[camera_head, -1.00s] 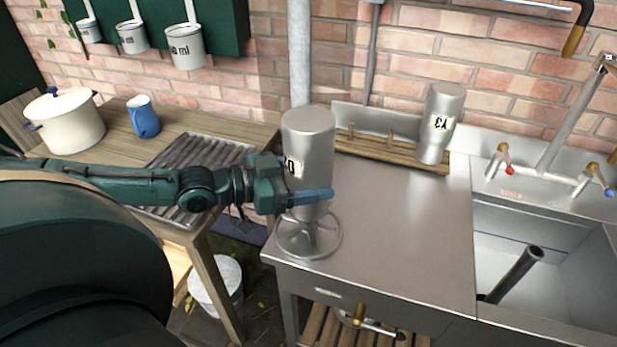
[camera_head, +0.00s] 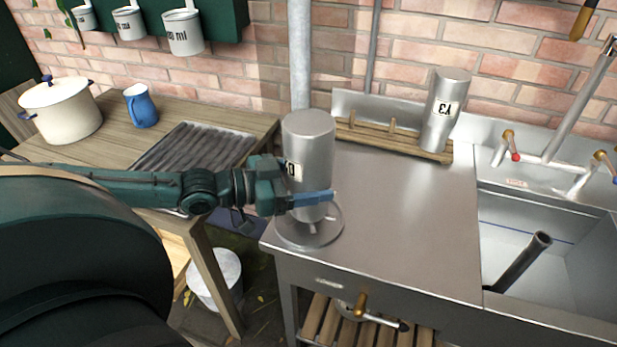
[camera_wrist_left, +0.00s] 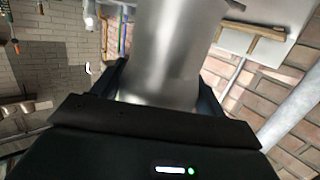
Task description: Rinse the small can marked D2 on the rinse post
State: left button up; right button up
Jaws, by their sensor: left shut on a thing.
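My left gripper (camera_head: 318,198) is shut on a silver metal can (camera_head: 309,145) from its left side. The can is upright in line, with its flat closed end up. Its white label (camera_head: 292,171) is partly covered by the gripper, and I cannot read the full marking. The can's lower end is over the round spoked rinse post (camera_head: 333,238) at the steel counter's front left corner. I cannot tell whether it touches the post. In the left wrist view the can (camera_wrist_left: 168,55) fills the space between the fingers. My right gripper is not in view.
A second metal can (camera_head: 446,90), with an upside-down label, stands on a wooden rack (camera_head: 355,132) at the back. A sink (camera_head: 525,235) with taps is at the right. A pot (camera_head: 65,112), blue mug (camera_head: 140,105) and ridged tray (camera_head: 190,150) are on the left table. The middle counter is clear.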

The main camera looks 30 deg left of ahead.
pick_arm(q)
jog(key=shift+f+b, duration=0.4)
jog(key=shift+f, duration=0.4)
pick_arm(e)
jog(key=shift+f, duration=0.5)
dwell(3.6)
